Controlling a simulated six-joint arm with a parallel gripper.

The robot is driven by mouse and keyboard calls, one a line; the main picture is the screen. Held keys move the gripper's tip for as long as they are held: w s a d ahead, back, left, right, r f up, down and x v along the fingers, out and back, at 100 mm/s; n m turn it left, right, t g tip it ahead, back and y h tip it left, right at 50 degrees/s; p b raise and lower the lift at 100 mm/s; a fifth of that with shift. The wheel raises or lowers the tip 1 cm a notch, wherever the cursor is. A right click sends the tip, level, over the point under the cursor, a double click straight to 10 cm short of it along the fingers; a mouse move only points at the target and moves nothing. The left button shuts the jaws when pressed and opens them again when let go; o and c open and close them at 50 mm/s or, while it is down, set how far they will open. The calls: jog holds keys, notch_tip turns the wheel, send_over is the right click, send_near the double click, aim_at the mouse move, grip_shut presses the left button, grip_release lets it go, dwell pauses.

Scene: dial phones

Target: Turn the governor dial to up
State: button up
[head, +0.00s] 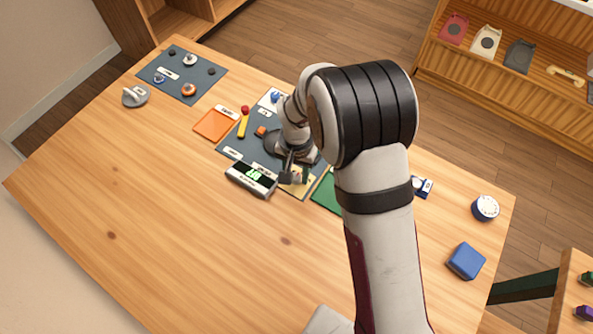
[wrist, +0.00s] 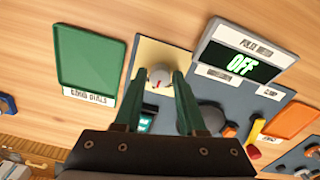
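A pale round dial (wrist: 160,76) with a small red mark near its lower edge sits on a cream plate (wrist: 175,50) in the wrist view. I take it to be the governor dial; no name on it is legible. My gripper (wrist: 159,73) points down at it, with one green fingertip on each side of the dial. The fingers look open, with slight gaps to the dial; firm contact is not visible. In the head view my gripper (head: 294,172) is over the cream plate (head: 300,187) and hides the dial.
A meter (wrist: 240,55) reading OFF stands right of the dial in the wrist view. A green tray (wrist: 92,60) lies left. A small lit green display (wrist: 146,122) is partly behind a finger. In the head view, an orange tray (head: 212,124) and blue box (head: 466,261) lie farther off.

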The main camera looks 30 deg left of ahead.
grip_shut()
jog(key=shift+n, duration=0.4)
jog(key=n, duration=0.3)
jog(key=shift+n, duration=2.6)
jog(key=shift+o, duration=2.2)
grip_release()
